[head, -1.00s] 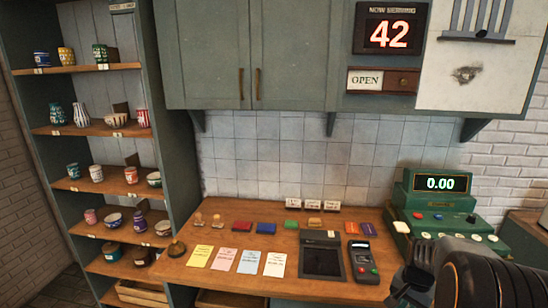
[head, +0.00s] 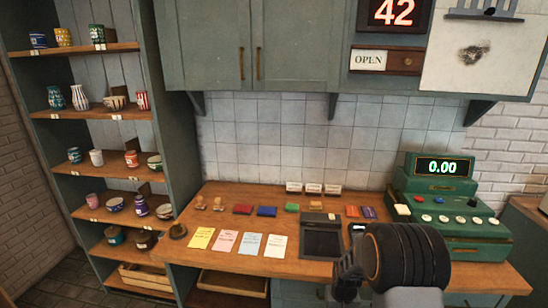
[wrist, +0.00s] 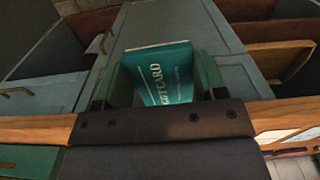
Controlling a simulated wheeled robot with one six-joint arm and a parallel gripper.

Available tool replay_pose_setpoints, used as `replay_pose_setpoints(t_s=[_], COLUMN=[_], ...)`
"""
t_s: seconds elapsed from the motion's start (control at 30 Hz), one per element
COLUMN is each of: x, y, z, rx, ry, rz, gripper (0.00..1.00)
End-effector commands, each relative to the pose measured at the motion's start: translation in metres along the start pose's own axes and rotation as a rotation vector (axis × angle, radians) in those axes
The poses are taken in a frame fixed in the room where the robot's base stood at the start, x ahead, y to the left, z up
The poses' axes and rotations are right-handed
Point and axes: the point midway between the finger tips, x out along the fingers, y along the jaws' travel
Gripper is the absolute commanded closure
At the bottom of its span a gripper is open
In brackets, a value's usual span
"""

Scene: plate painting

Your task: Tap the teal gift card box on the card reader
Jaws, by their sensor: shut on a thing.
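The teal gift card box (wrist: 165,74) shows white lettering reading "CARD" in the wrist view. My gripper (wrist: 163,88) is shut on it, with one finger at each side. In the head view my arm covers the box and the gripper's tips. The card reader (head: 357,229) is on the wooden counter, right of a dark square pad (head: 322,241). Only its top end shows; my wrist hides the rest. I cannot tell the gap between the box and the reader.
A green cash register (head: 450,215) reading 0.00 stands at the right. Several coloured paper slips (head: 225,242) and small coloured blocks (head: 267,211) lie left of the pad. A pottery shelf (head: 105,118) stands at left; cabinets (head: 275,55) hang above.

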Motion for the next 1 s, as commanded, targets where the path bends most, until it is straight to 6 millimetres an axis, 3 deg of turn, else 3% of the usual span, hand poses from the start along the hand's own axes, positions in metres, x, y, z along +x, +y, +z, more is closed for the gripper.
replay_pose_setpoints(t_s=[0.1, 0.3, 1.0], x=[0.016, 0.023, 0.022], y=[-0.02, -0.035, -0.035], z=[0.009, 0.013, 0.012], rx=[-0.05, -0.088, -0.09], ry=[-0.001, 0.001, 0.001], rz=[0.0, 0.0, 0.0], gripper=[0.58, 0.58, 0.58])
